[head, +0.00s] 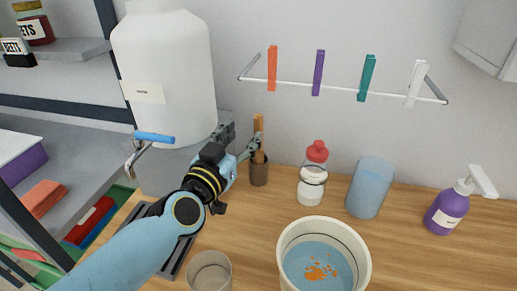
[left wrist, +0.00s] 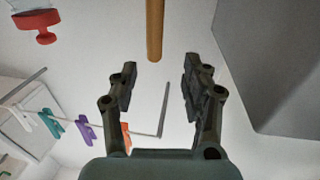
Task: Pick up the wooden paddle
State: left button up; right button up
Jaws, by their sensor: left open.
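The wooden paddle (head: 259,128) stands upright in a small brown cup (head: 259,172) near the back wall; its lower part is hidden in the cup. My left gripper (head: 243,138) is open and empty beside the paddle's upper part, with one finger in front of it in the head view. In the left wrist view the paddle (left wrist: 155,30) shows as a wooden rod just beyond the open fingertips (left wrist: 158,72), in line with the gap between them. I cannot tell whether a finger touches it. My right gripper is not in view.
A white tank (head: 165,60) with a blue-handled tap stands left behind my arm. A red-capped bottle (head: 313,175), a blue cup (head: 370,187) and a purple pump bottle (head: 448,210) stand to the right. A bucket of water (head: 362,245) is in front. A rail with pegs (head: 340,91) hangs above.

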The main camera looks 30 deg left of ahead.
aim_at(256, 123)
pick_arm(q)
jog(key=w, duration=0.5)
jog(key=shift+w+d, duration=0.15)
jog(key=shift+w, duration=0.25)
jog(key=shift+s, duration=0.15)
jog(key=shift+c, duration=0.7)
grip_shut()
